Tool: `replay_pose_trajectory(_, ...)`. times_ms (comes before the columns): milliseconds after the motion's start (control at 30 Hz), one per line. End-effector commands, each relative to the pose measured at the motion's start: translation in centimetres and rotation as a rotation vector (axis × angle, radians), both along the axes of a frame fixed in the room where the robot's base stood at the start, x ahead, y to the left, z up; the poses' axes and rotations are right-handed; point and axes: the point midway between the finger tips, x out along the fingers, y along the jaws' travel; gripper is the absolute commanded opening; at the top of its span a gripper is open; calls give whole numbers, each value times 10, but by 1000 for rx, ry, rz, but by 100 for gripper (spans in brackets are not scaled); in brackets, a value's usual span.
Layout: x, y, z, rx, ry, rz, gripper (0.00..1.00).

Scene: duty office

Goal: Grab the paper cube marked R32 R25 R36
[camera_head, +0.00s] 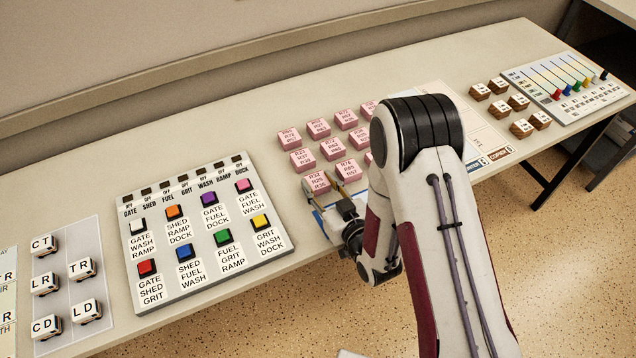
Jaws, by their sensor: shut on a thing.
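The paper cube marked R32 R25 R36 (317,182) is pink and sits at the front left of a group of similar pink cubes. My gripper (331,186) is at this cube, reaching in from the front right, and is shut on it. The fingers partly cover the cube's right side. I cannot tell whether the cube touches the table or is slightly raised. My arm hides part of the group's right side.
Other pink cubes (302,160) stand close behind and beside it. A button panel (187,283) lies to the left, with white lettered blocks (87,311) beyond it. Brown blocks (520,103) and a slider board (598,92) are at the right. The table's front edge is near my gripper.

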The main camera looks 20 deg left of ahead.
Motion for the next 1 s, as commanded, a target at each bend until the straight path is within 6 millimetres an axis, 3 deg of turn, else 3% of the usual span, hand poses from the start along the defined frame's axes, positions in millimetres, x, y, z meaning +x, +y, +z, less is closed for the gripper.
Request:
replay_pose_trajectory(467,1,0,15,1,-1,0,14)
replay_pose_trajectory(1000,1,0,71,1,-3,0,14)
